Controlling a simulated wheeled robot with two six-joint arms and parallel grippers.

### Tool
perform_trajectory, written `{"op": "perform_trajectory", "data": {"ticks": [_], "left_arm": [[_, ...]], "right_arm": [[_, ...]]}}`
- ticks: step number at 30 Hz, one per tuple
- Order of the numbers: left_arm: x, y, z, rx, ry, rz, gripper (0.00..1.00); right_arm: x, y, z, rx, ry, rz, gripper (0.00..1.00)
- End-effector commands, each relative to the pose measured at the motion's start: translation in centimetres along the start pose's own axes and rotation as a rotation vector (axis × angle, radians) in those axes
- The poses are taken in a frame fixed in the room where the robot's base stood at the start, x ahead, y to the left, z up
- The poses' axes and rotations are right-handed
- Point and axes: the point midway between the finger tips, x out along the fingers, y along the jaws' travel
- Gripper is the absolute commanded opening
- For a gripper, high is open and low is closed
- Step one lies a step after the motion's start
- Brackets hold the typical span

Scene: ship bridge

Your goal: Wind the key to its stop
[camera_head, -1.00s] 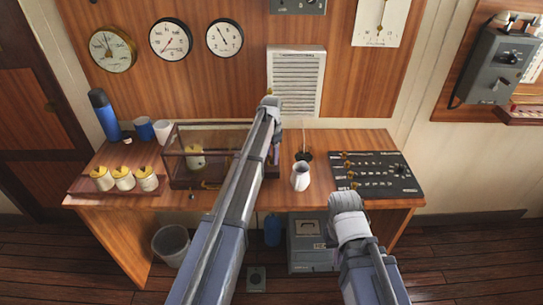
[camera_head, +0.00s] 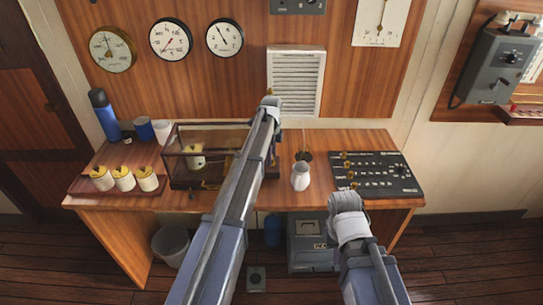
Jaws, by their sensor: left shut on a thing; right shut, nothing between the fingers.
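A glass-sided case (camera_head: 180,170) with a dark wooden base stands on the desk. A cream drum with a brass top (camera_head: 195,158) is inside it. A small brass-coloured piece (camera_head: 205,184) shows low at the case's front; I cannot tell if it is the key. My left arm reaches up across the case's right part and covers it.
A white jug (camera_head: 300,176) stands right of my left arm, near a dark control panel (camera_head: 376,175). Several cream jars sit in a tray (camera_head: 88,190) at the left. A blue flask (camera_head: 104,115) and cups stand behind. A bin (camera_head: 171,245) is under the desk.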

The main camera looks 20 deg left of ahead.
Motion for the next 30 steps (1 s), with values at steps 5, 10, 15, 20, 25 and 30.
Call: {"op": "perform_trajectory", "data": {"ticks": [5, 10, 15, 20, 25, 30], "left_arm": [[0.01, 0.02, -0.01, 0.103, 0.0, 0.0, 0.0], [0.01, 0.03, -0.01, 0.169, 0.0, 0.001, 0.0], [0.01, 0.02, -0.01, 0.205, 0.0, 0.001, 0.0], [0.01, 0.03, -0.01, 0.217, 0.0, 0.001, 0.0], [0.01, 0.03, -0.01, 0.219, 0.0, 0.0, 0.0], [0.01, 0.02, -0.02, 0.218, 0.0, 0.0, 0.0]], "right_arm": [[0.01, 0.0, 0.0, 0.0, 0.0, 0.0, 0.0], [0.01, 0.0, 0.0, 0.0, 0.0, 0.0, 0.0], [0.01, 0.0, 0.0, 0.0, 0.0, 0.0, 0.0], [0.01, 0.0, 0.0, 0.0, 0.0, 0.0, 0.0], [0.01, 0.0, 0.0, 0.0, 0.0, 0.0, 0.0], [0.01, 0.0, 0.0, 0.0, 0.0, 0.0, 0.0]]}}
